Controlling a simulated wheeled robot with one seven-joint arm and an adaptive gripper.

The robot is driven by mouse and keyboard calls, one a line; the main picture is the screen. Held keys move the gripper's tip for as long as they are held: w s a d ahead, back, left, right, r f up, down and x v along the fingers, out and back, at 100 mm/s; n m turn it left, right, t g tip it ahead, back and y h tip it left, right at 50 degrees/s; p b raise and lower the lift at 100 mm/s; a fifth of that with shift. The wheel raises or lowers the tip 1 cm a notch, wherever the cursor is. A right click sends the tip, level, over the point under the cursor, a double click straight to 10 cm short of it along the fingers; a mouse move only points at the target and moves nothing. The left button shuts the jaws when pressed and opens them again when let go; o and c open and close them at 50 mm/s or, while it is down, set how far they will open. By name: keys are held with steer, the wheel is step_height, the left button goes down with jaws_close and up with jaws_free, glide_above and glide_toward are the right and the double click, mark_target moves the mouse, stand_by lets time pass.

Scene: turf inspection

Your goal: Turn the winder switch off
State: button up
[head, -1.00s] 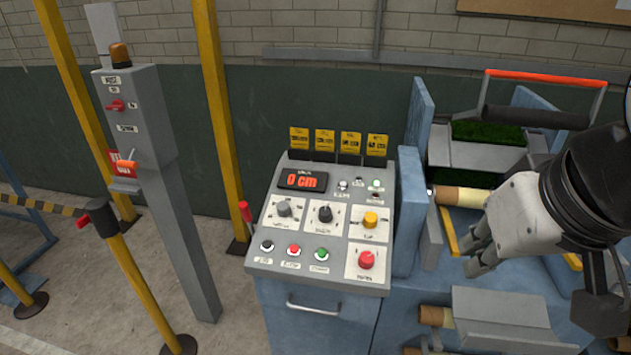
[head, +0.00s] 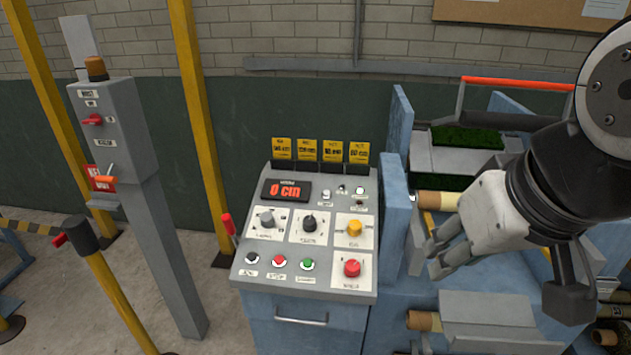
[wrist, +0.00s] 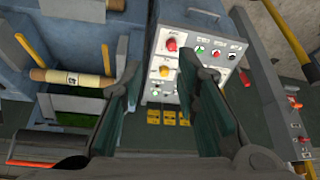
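A sloped grey control panel (head: 228,272) on a blue cabinet carries a grey knob (head: 267,219), a black knob (head: 309,223) and a yellow knob (head: 354,228). Below them are black, red and green buttons and a larger red knob (head: 352,268). The labels are too blurred to tell which control is the winder switch. My gripper (head: 442,258) is right of the panel, apart from it. In the wrist view my gripper (wrist: 160,75) has its fingers spread with nothing between them; the panel (wrist: 163,91) appears upside down beyond them, with the right finger covering part of it.
A grey post box (head: 120,130) with a red switch (head: 93,120) stands at the left. Yellow posts (head: 200,120) rise behind it. A blue upright plate (head: 396,215) stands between the panel and my gripper. A cardboard roll (head: 437,200) and turf (head: 465,138) lie on the machine.

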steer(key=shift+o, duration=1.2)
steer(key=w+a+f+g+b, duration=0.1)
steer(key=w+f+b, duration=0.1)
steer(key=w, duration=0.5)
steer(key=w+f+m+g+b, duration=0.1)
steer(key=w+f+g+b, duration=0.1)
steer(key=w, duration=0.6)
step_height(320, 180, down, 2)
steer(key=shift+a+f+b, duration=0.25)
steer(key=shift+a+b, duration=0.15)
steer(key=shift+b, duration=0.15)
steer(key=m+g+b, duration=0.2)
steer(key=g+b, duration=0.1)
steer(key=b, duration=0.1)
glide_above(353, 266)
step_height(353, 266, down, 11)
step_height(353, 266, down, 13)
steer(key=shift+f, duration=0.1)
steer(key=c, duration=1.1)
